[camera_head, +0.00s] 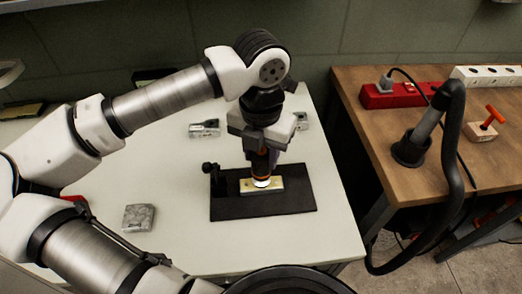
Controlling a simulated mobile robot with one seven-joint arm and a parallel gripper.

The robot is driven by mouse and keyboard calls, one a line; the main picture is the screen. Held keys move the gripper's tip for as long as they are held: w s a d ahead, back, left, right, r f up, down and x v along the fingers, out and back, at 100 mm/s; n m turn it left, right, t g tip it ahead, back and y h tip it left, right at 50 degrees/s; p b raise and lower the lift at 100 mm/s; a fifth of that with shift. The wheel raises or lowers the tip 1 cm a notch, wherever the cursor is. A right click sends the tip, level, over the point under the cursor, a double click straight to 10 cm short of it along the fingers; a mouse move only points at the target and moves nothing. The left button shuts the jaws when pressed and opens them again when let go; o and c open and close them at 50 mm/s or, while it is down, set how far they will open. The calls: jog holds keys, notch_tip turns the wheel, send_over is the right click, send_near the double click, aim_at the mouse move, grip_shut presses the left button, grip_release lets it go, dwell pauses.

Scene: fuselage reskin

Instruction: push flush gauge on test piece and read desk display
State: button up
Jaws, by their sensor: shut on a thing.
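My gripper (262,143) points down over the white table and is shut on the flush gauge (261,170), a dark body with an orange band and a pale lower end. The gauge stands about upright, and its lower end is at the test piece (274,185), a small cream block. I cannot tell whether it presses on the block. The test piece lies on a black mat (290,204). No desk display can be made out for certain in this view.
A small black stand (212,173) is at the mat's left edge. A grey block (138,217) lies at the left. Small metal items (204,128) lie behind. A wooden bench (385,120) at the right holds a hose nozzle (411,149), a red power strip (395,96) and an orange-handled tool (487,122).

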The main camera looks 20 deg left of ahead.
jog(key=shift+f+b, duration=0.5)
jog(key=shift+b, duration=0.1)
dwell(0.7)
jog(key=shift+s+f+b, duration=0.1)
jog(key=shift+f+b, duration=0.05)
jog(key=shift+b, duration=0.35)
dwell(1.9)
jog(key=shift+r+p, duration=1.7)
jog(key=shift+r, duration=1.95)
jog(key=shift+f, duration=0.1)
